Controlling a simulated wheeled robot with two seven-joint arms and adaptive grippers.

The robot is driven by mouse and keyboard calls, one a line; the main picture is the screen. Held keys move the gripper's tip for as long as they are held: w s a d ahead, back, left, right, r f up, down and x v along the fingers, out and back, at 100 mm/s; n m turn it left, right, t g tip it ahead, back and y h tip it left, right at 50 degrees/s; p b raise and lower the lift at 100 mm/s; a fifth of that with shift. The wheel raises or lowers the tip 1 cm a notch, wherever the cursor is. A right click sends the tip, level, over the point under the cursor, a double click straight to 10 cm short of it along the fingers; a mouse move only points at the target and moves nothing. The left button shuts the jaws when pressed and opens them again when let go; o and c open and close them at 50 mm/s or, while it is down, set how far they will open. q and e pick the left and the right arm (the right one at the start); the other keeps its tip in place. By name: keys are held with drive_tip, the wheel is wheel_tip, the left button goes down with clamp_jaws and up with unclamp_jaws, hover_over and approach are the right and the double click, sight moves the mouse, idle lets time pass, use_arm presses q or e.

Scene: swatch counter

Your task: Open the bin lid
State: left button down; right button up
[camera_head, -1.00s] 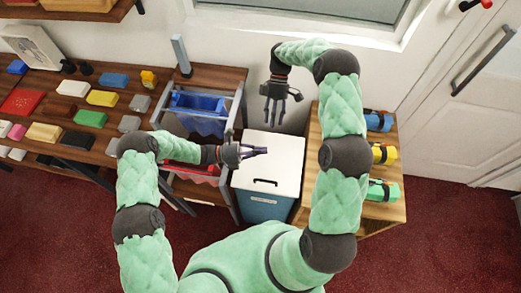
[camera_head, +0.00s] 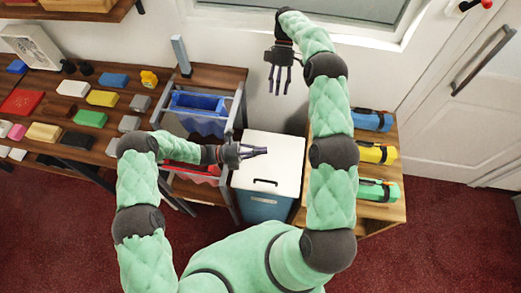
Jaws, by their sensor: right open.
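The bin (camera_head: 264,206) has a blue-grey body and a flat white lid (camera_head: 270,160), which is shut. A dark handle (camera_head: 265,182) lies on the lid near its front edge. My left gripper (camera_head: 266,151) is over the left part of the lid, pointing right; its fingers look close together, and I cannot tell if they are shut. My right gripper (camera_head: 278,90) hangs fingers down in front of the wall below the window, above and behind the bin. It is open and empty.
Left of the bin stands a rack with a blue bin (camera_head: 198,103) and a red one (camera_head: 190,170). A wooden shelf (camera_head: 375,210) with blue, yellow and green rolls is on the right. A counter with several coloured swatches is at the left.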

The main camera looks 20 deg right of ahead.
drive_tip(key=s+d+f+m+t+h, duration=0.1)
drive_tip(key=s+f+t+h, duration=0.15)
drive_tip(key=s+f, duration=0.4)
drive_tip(key=s+d+f+m+t+h, duration=0.1)
drive_tip(key=s+f+t+h, duration=0.2)
drive_tip(key=f, duration=0.6)
drive_tip(key=s+a+m+t+y, duration=0.1)
drive_tip(key=s+a+t+y, duration=0.3)
drive_tip(key=s+a, duration=1.05)
use_arm(q)
drive_tip(key=v, duration=1.2)
use_arm(e)
drive_tip(key=s+a+f+m+g+y, duration=0.1)
drive_tip(key=s+a+f+m+g, duration=0.1)
drive_tip(key=a+f+m, duration=0.8)
drive_tip(key=shift+s+a+f, duration=0.25)
drive_tip(key=shift+s, duration=0.25)
use_arm(q)
drive_tip(key=shift+s, duration=0.1)
use_arm(e)
drive_tip(key=shift+s, duration=0.15)
